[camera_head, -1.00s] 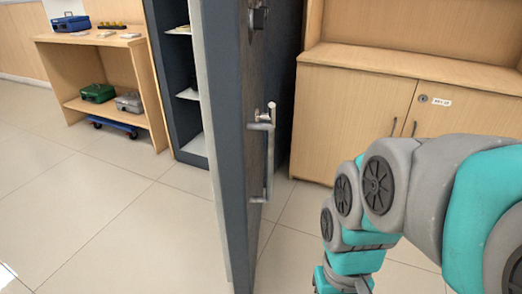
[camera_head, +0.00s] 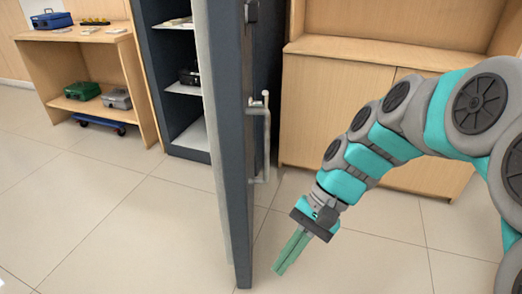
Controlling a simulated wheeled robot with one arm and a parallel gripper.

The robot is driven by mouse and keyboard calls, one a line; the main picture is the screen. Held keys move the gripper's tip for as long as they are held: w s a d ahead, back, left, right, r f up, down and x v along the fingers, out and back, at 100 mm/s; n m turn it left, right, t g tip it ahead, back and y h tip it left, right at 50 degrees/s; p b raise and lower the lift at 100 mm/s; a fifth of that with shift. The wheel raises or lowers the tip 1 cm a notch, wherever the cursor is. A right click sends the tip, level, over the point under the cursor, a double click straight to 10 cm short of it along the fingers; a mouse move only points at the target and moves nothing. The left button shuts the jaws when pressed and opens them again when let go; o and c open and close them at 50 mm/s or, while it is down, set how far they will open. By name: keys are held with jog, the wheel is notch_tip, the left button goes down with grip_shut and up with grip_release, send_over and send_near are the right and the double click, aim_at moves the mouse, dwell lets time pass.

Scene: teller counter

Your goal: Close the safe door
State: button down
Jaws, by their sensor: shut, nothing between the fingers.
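The safe door (camera_head: 232,150) stands wide open, seen nearly edge-on in the middle of the view. Its handle (camera_head: 263,135) is on the right-hand face, with a dark lock part above it. The safe (camera_head: 183,80) is behind and left of the door, with its shelves showing; a dark box (camera_head: 189,76) sits on one shelf. My gripper (camera_head: 280,270) is to the right of the door's lower part, pointing down and left. Its green fingers are shut together and hold nothing. A small gap shows between the fingers and the door.
A wooden shelf unit (camera_head: 143,90) at the left holds a blue box (camera_head: 52,20), a green box (camera_head: 82,91) and a grey box (camera_head: 117,98). A blue dolly (camera_head: 98,124) is under it. A wooden cabinet (camera_head: 340,85) stands behind my arm. The tiled floor (camera_head: 100,215) left of the door is clear.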

jog(key=w+a+r+m+y, duration=0.1)
jog(key=w+r+m+y, duration=0.25)
jog(key=w, duration=0.45)
jog(key=w+d+r+m+t+y+p, duration=0.15)
jog(key=w+d+m+y, duration=0.3)
jog(key=w, duration=0.45)
jog(key=w+d+r+m+t+y, duration=0.1)
jog(key=w+d+m+t+y, duration=0.25)
jog(key=w+d, duration=0.4)
jog(key=w+a, duration=0.1)
jog(key=a, duration=1.4)
jog(key=shift+a+m+g+p, duration=0.25)
jog(key=shift+m+g+p, duration=0.05)
jog(key=shift+m+p, duration=0.15)
